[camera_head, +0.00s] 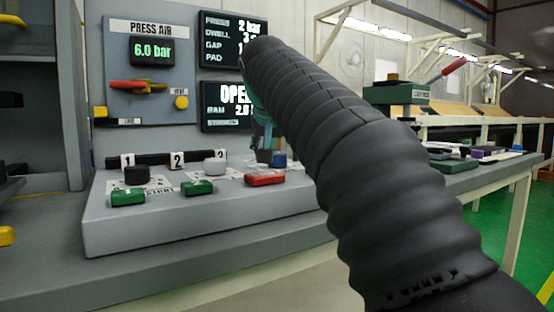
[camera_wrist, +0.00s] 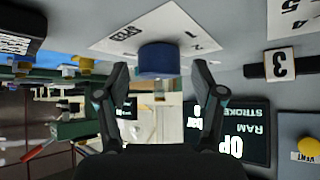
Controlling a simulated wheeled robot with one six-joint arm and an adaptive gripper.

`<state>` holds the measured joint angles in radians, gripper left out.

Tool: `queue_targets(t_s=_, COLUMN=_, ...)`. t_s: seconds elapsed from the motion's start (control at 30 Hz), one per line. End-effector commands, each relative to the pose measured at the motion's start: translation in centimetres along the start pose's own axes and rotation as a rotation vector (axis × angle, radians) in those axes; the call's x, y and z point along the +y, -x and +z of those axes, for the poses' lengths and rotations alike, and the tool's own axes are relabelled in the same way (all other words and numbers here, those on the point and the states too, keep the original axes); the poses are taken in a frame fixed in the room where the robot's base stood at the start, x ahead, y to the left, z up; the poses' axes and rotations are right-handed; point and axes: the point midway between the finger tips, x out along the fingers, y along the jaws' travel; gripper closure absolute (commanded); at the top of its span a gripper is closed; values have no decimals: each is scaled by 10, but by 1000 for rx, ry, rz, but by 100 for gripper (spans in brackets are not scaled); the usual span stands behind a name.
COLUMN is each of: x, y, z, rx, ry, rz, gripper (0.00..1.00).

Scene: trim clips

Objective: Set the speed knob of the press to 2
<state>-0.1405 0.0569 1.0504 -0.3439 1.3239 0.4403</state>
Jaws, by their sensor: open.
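A blue knob (camera_head: 279,159) stands on the sloped grey press console, at the right of a row with a black knob (camera_head: 137,175) and a grey knob (camera_head: 214,166). In the wrist view the blue knob (camera_wrist: 158,61) shows between my fingertips, on a white dial card (camera_wrist: 155,27) with numerals 1 and 2 visible.
Green buttons (camera_head: 197,188) and a red button (camera_head: 265,179) line the console's front. Screens (camera_head: 233,40) and a press air panel (camera_head: 150,75) stand behind. A side bench (camera_head: 465,177) holds small parts at right.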

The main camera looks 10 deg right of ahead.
Motion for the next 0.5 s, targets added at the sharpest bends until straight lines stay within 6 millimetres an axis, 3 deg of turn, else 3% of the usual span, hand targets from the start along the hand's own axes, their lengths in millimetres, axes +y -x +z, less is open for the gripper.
queue_targets(t_s=0.13, x=0, y=-10, z=0, rx=0, ry=0, rz=0, gripper=32)
queue_targets(t_s=0.43, x=0, y=-11, z=0, rx=0, ry=-1, rz=0, gripper=32)
queue_targets(t_s=0.5, x=1, y=-11, z=0, rx=0, ry=-1, rz=0, gripper=47)
